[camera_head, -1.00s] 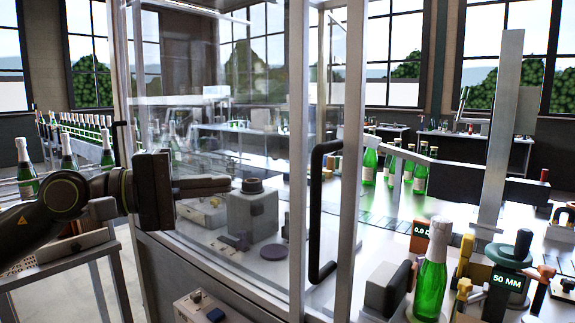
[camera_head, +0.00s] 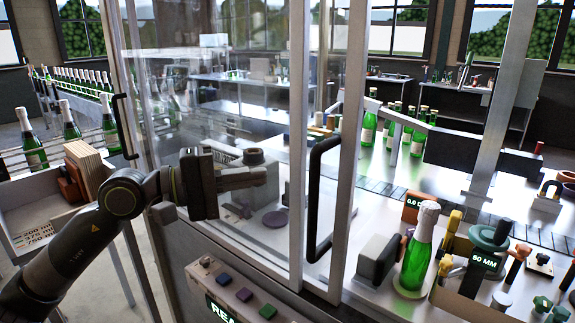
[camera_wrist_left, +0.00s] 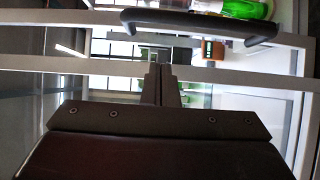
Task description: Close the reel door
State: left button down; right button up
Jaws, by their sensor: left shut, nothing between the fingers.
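A clear glazed panel with a grey metal frame (camera_head: 298,120) stands at the front of the machine, and a long black handle (camera_head: 314,205) shows at its right edge. A second black handle (camera_head: 124,125) is on the far left edge. I cannot tell which panel is the reel door or how far it stands open. My left gripper (camera_head: 264,177) is shut and empty, in front of the glass, left of the long handle and apart from it. In the left wrist view the closed fingers (camera_wrist_left: 161,80) point toward a frame bar, with the black handle (camera_wrist_left: 200,22) beyond. My right gripper is out of view.
A control box with coloured buttons (camera_head: 235,295) juts out below the glass. A green bottle (camera_head: 417,250) stands on the machine table at right, beside a green knob (camera_head: 490,235). A wooden stack (camera_head: 85,165) and a bottle line (camera_head: 70,120) are at left.

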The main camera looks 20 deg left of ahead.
pick_arm(q)
jog(key=w+d+p, duration=0.1)
jog(key=d+p, duration=0.4)
jog(key=d, duration=0.1)
jog(key=shift+d+p, duration=0.15)
jog(key=shift+p, duration=0.15)
dwell(0.5)
